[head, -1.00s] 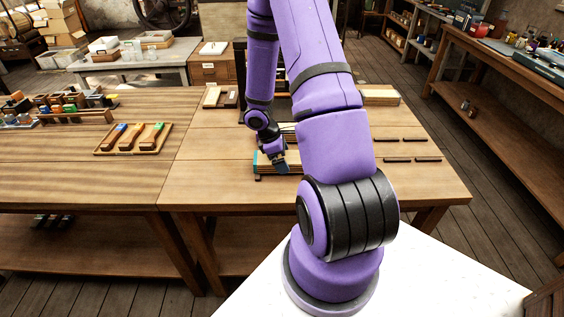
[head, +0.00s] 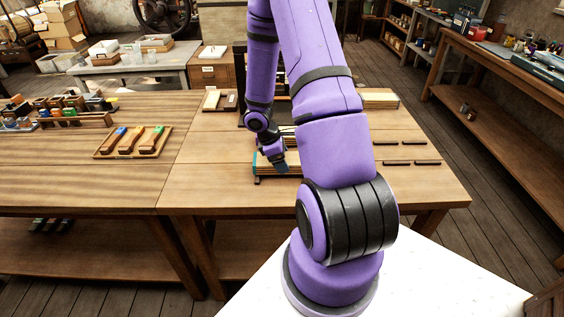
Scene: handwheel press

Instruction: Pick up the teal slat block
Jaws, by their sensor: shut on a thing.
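The teal slat block (head: 257,164) is on the right-hand wooden table, left of my upper arm. Its teal end shows at the left, with pale wooden slats running to the right. Dark supports show under it. My gripper (head: 280,168) points down at the block's near side and is shut on it. The fingertips are small here, and the far side of the grip is hidden. My arm hides what lies right of the block.
A tray (head: 165,151) with several coloured-tipped tools lies on the left table. Dark bars (head: 385,140) lie in pairs at the right of the table. A pale stack (head: 381,98) stands at the back right. The table's front strip is clear.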

